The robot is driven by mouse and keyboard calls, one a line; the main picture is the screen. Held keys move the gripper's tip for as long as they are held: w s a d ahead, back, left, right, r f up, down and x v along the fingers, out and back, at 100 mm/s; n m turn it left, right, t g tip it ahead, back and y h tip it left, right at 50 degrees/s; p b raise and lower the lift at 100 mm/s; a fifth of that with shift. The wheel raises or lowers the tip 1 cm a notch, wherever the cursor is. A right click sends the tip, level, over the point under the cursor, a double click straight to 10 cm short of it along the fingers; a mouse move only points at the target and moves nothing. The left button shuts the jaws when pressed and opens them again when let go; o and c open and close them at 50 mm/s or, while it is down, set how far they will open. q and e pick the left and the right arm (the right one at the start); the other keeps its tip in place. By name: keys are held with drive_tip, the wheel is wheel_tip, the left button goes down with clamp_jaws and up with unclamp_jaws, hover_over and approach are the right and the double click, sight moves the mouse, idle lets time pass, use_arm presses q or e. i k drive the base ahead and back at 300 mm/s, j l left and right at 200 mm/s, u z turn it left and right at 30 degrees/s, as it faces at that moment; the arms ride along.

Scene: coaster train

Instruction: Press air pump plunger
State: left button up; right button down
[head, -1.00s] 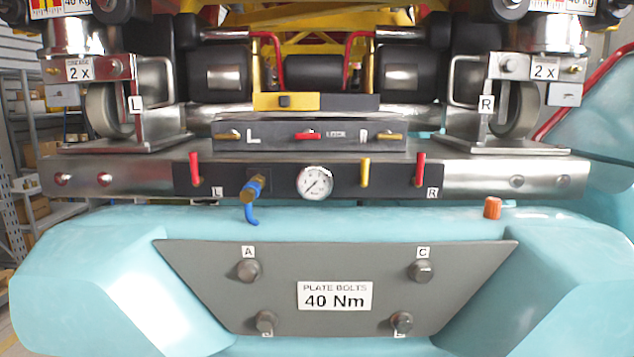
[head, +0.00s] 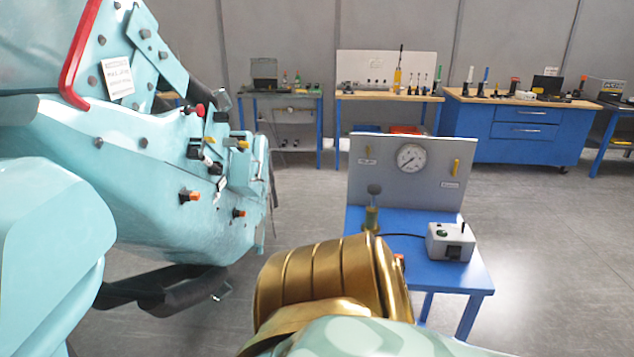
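A small hand pump stands on a blue table, left of its middle, in front of a grey gauge panel (head: 431,195). Its plunger (head: 374,190) is upright, with a dark round knob on top, and appears raised above a greenish-brass body (head: 371,219). The pump's lower end is hidden behind a large ribbed gold part in the foreground, which looks like part of my arm. Neither of my grippers shows, so nothing is seen touching the plunger.
The blue table (head: 471,279) also carries a grey-white control box (head: 450,242) with a cable. The panel has a round gauge (head: 411,157) and yellow levers. A teal coaster car (head: 150,180) fills the left. Workbenches line the back wall; open floor lies right.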

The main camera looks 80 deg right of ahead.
sight(374, 189)
drive_tip(key=z, duration=2.4)
drive_tip(key=i+j, duration=0.15)
drive_tip(key=i, duration=0.35)
drive_tip(key=i+j+z, duration=0.15)
drive_tip(key=i, duration=0.35)
